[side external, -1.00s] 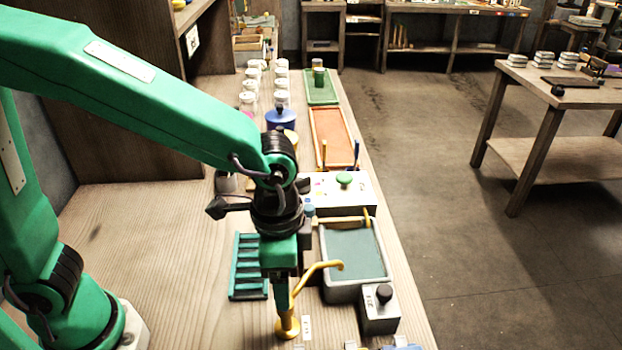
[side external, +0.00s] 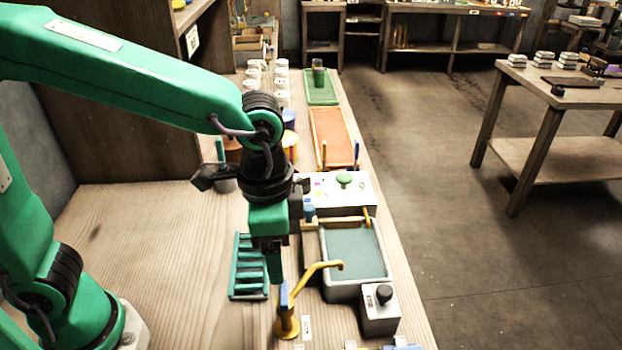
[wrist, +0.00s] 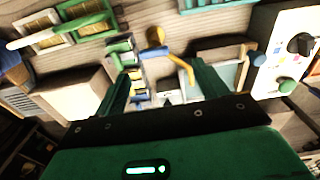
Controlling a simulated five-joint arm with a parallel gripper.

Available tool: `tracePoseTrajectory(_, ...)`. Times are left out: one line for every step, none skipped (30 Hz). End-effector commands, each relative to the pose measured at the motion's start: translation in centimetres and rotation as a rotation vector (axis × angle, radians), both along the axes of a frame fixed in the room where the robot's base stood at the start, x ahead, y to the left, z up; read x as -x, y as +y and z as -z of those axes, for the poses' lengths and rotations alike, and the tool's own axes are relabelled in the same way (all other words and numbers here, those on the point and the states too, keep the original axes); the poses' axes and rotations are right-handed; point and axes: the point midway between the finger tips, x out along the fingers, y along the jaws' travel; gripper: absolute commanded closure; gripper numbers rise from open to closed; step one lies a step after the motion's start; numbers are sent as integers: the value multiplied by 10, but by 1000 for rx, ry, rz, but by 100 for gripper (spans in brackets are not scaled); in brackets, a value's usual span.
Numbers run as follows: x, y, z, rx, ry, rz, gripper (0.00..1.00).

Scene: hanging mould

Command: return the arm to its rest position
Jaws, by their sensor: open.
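My gripper (side external: 275,275) points down above the work table, a little above and beside the yellow stand (side external: 287,325) with its bent arm. Its jaws are open in the wrist view (wrist: 165,88), with nothing visibly held between the two green fingers. A small blue piece (side external: 284,296) shows at the stand's upright, just below my fingers; I cannot tell whether it hangs there or touches a finger. The yellow stand also shows between and beyond the fingers in the wrist view (wrist: 155,36).
A grey basin (side external: 352,252) and a box with a black knob (side external: 379,311) stand to the right. A teal rack (side external: 247,268) lies to the left. A white panel with a green button (side external: 343,181) stands behind. The left table is bare wood.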

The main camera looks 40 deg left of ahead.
Motion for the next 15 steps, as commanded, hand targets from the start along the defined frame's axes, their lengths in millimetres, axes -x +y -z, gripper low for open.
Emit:
tracePoseTrajectory(-2, 8, -4, 10, -14, -25, 27)
tracePoseTrajectory(-2, 13, -7, 16, -21, -41, 27)
tracePoseTrajectory(-3, 20, -10, 24, -33, -64, 27)
tracePoseTrajectory(-4, 26, -12, 31, -43, -83, 27)
tracePoseTrajectory(-4, 33, -15, 38, -54, -103, 27)
tracePoseTrajectory(-5, 42, -19, 48, -68, -133, 27)
tracePoseTrajectory(-5, 49, -22, 55, -81, -156, 27)
tracePoseTrajectory(-4, 56, -24, 61, -93, -180, 27)
tracePoseTrajectory(-4, 66, -28, 72, -110, -212, 27)
tracePoseTrajectory(-4, 73, -30, 79, -124, -236, 27)
tracePoseTrajectory(-3, 80, -33, 86, -137, -260, 27)
tracePoseTrajectory(-2, 90, -36, 95, -155, -292, 27)
tracePoseTrajectory(0, 97, -37, 101, -169, -316, 27)
tracePoseTrajectory(1, 103, -40, 107, -183, -340, 27)
tracePoseTrajectory(3, 112, -42, 115, -201, -372, 27)
